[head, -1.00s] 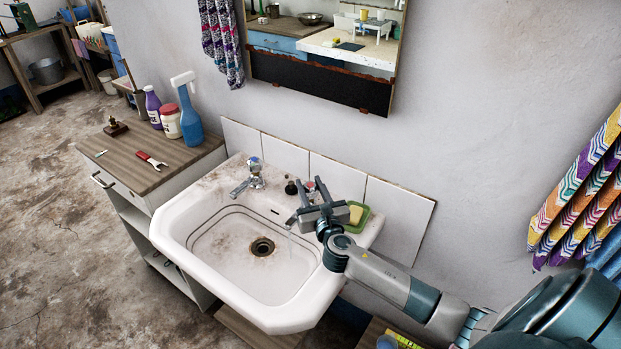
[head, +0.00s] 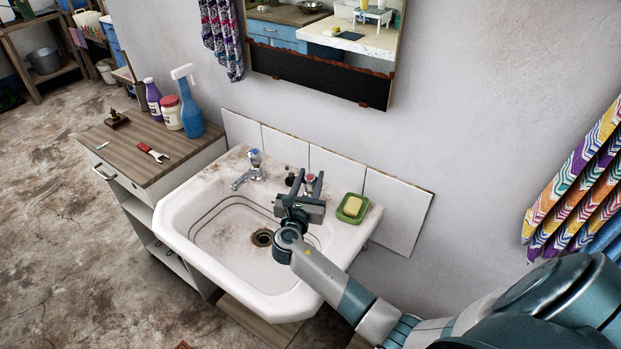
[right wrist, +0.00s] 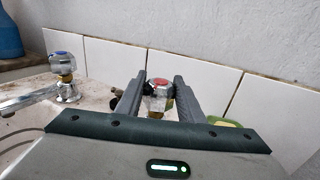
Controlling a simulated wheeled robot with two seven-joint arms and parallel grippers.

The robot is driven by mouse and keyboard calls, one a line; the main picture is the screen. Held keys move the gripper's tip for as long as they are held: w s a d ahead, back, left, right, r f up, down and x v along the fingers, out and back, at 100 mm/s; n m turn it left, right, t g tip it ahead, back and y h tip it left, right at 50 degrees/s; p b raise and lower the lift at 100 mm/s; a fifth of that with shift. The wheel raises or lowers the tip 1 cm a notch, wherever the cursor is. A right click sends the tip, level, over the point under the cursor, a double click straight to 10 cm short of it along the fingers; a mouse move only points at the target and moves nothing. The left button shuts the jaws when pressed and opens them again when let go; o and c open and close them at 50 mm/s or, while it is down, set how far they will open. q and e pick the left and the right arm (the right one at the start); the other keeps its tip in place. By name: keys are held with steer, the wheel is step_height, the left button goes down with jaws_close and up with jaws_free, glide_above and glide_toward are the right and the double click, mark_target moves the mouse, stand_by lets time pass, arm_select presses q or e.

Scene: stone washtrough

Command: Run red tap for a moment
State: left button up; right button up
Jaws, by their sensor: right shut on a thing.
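The red tap (head: 309,179) stands at the back right of the white washbasin (head: 180,232), partly hidden by my right gripper. In the right wrist view its faceted metal knob with a red top (right wrist: 159,86) is between my two fingers. My right gripper (head: 308,183) reaches over the basin and is shut on this knob. The blue tap (head: 249,170) stands to the left, its spout over the basin; it also shows in the right wrist view (right wrist: 66,78). The red tap's spout is hidden, and no water is visible. My left gripper is not in view.
A green soap dish (head: 352,208) with yellow soap sits just right of the gripper on the rim. White tiles (head: 398,208) stand close behind. A cabinet (head: 150,150) at left holds a blue spray bottle (head: 189,105), other bottles and a red wrench.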

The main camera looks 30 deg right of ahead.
steer(key=shift+d, duration=0.1)
steer(key=o, duration=1.1)
steer(key=shift+c, duration=0.2)
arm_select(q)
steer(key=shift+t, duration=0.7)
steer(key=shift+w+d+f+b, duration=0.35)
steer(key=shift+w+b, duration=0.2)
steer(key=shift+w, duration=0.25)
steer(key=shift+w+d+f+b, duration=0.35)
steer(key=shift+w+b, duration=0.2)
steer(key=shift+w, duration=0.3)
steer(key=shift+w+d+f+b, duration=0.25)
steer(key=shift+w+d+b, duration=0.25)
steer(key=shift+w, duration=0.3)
arm_select(e)
steer(key=v, duration=1.7)
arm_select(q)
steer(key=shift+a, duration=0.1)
arm_select(e)
steer(key=shift+s, duration=0.1)
